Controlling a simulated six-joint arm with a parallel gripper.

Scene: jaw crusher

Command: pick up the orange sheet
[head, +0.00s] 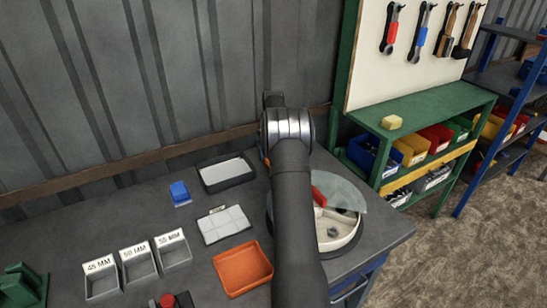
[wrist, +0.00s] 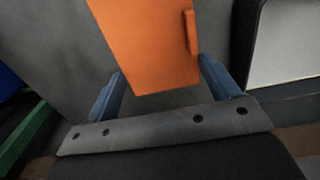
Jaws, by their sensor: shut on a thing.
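The orange sheet (wrist: 150,45) shows in the wrist view as a flat orange piece with a small raised tab on its right edge. It reaches out of the top of the picture. My gripper (wrist: 162,75) has its two blue fingers on either side of the sheet's near end and is shut on it. In the head view my arm hides the gripper, and I cannot make out the held sheet there.
An orange tray (head: 243,268), a black tray with a white inside (head: 226,172), a white divided tray (head: 225,224) and labelled grey bins (head: 137,264) stand left of my arm. A round divided tray (head: 338,235) is right. A green shelf (head: 430,110) stands beyond.

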